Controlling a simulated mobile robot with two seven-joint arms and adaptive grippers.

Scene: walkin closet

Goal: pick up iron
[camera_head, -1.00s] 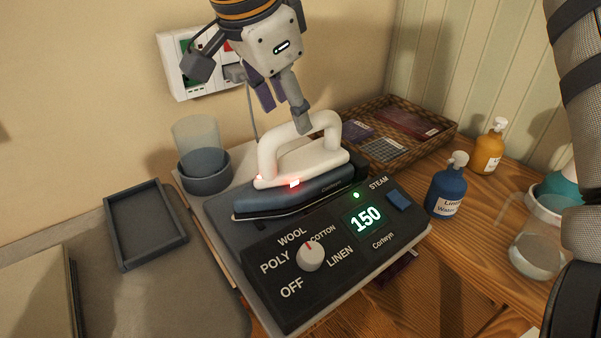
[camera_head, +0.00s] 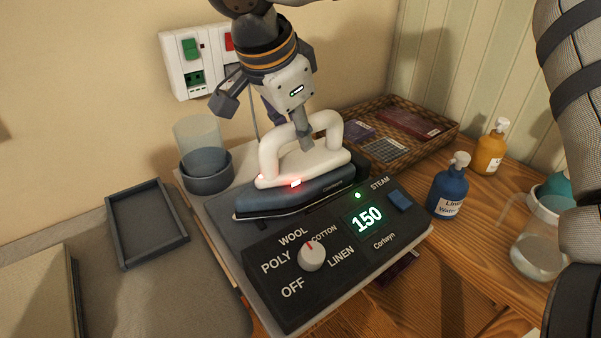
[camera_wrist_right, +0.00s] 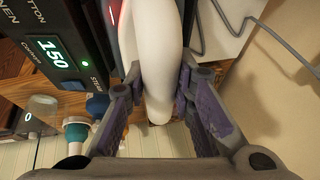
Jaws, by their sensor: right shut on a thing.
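The iron (camera_head: 300,187) has a white handle and a dark blue body with a red light. My right gripper (camera_head: 293,132) reaches down from above onto the iron's handle. In the right wrist view the white handle (camera_wrist_right: 157,60) lies between the two purple-padded fingers (camera_wrist_right: 160,95), which are shut on it. The iron's underside is hidden. My left gripper is not in view.
A wicker tray (camera_head: 440,143) is behind the iron at right. Blue (camera_head: 447,190) and yellow (camera_head: 490,150) bottles and a glass jug (camera_head: 540,240) stand at right. A cup (camera_head: 203,150) in a grey bowl stands at left, beside an empty grey tray (camera_head: 146,225). A cord rises behind the iron.

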